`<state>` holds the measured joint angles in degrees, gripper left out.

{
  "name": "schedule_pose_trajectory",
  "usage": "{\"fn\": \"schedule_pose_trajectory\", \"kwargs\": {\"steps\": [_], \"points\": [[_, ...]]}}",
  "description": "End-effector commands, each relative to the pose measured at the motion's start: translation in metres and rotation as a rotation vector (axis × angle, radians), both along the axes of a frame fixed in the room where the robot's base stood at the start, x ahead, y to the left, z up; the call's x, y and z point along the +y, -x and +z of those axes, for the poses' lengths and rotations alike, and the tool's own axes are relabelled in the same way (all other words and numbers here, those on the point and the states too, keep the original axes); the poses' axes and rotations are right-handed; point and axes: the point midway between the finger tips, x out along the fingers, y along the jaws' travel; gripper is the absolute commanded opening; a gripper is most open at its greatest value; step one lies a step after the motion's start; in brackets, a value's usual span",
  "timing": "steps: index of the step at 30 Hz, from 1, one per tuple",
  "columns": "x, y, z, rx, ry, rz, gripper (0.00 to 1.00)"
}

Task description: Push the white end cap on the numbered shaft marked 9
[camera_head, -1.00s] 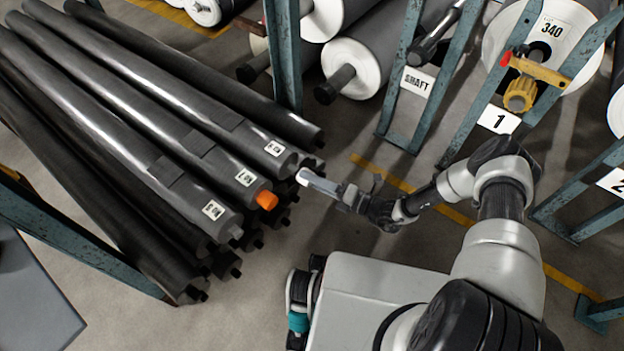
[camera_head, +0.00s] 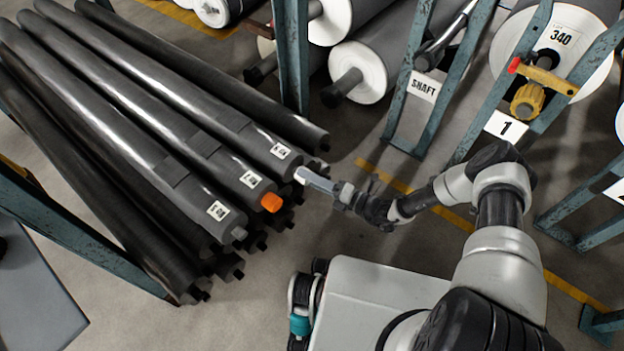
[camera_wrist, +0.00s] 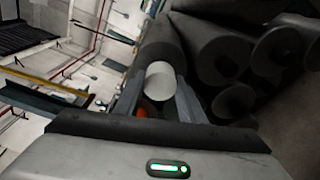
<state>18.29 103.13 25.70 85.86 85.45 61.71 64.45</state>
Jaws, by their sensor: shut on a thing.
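My gripper (camera_head: 322,182) is shut on the white end cap (camera_head: 299,174), which points left toward the stack of dark shafts. The cap is close to the end of the right-hand labelled shaft (camera_head: 240,128); I cannot tell whether they touch. In the wrist view, the cap (camera_wrist: 159,76) sits between my fingers (camera_wrist: 157,100), roughly in line with a dark shaft (camera_wrist: 158,42) behind it and hiding part of its end. Three upper shafts carry white labels, too small to read surely. An orange cap (camera_head: 271,202) is on the middle labelled shaft.
Blue rack posts (camera_head: 290,60) stand behind and in front of the stack. Grey rolls with white ends (camera_head: 357,72) lie at the back. A yellow handle (camera_head: 527,100) is on the rack marked 1. Open floor (camera_head: 255,295) lies before the stack.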

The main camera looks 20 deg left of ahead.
Motion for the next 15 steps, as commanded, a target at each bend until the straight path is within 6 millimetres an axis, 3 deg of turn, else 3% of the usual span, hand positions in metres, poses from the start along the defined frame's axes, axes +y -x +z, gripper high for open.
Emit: {"fn": "schedule_pose_trajectory", "kwargs": {"steps": [15], "points": [[0.015, -0.006, 0.0, 0.0, -0.001, 0.001, 0.15]]}}
